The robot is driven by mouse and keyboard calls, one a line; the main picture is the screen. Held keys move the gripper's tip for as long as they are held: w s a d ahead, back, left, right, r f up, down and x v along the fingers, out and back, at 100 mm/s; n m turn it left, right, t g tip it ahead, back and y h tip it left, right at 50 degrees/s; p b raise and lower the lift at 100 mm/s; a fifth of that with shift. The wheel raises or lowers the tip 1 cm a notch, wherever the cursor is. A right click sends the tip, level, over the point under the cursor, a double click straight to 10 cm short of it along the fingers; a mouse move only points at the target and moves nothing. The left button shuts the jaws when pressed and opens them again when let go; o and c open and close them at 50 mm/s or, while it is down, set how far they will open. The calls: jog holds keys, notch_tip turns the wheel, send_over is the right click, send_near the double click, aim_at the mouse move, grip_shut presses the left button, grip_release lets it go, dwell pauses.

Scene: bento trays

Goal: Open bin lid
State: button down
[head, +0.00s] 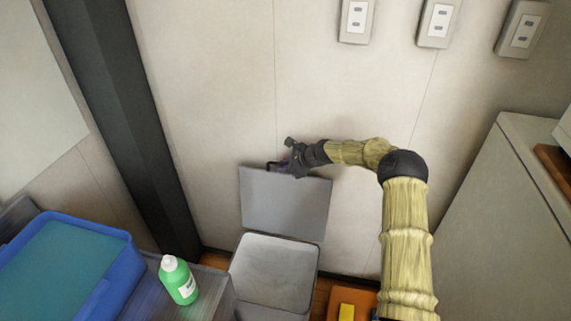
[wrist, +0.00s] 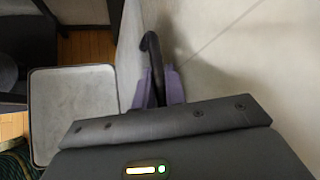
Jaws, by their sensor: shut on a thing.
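The grey bin (head: 272,275) stands on the floor against the wall, with its pale inside showing. Its lid (head: 285,200) is raised, standing up behind the opening close to the wall. My gripper (head: 279,167) is at the lid's top edge, near the dark handle (head: 270,165). In the wrist view, my gripper's purple fingers (wrist: 158,88) are shut around the dark curved handle (wrist: 153,50). A pale, dark-rimmed panel shows left of the fingers there; I cannot tell whether it is lid or bin. The fingertips are partly hidden in the head view.
A green bottle (head: 179,280) stands on a grey surface left of the bin, beside a blue tray (head: 125,262). A dark pillar (head: 125,115) rises at the left. An orange object (head: 363,297) lies right of the bin. A grey cabinet (head: 490,220) fills the right side.

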jog(key=shift+a+r, duration=0.1)
jog(key=shift+a, duration=0.3)
jog(key=c, duration=1.5)
grip_release()
jog(key=shift+o, duration=0.2)
jog(key=shift+d, duration=0.55)
jog(key=b+v, duration=0.1)
jog(key=v, duration=1.5)
jog(key=shift+s+r, duration=0.25)
jog(key=shift+r, duration=0.15)
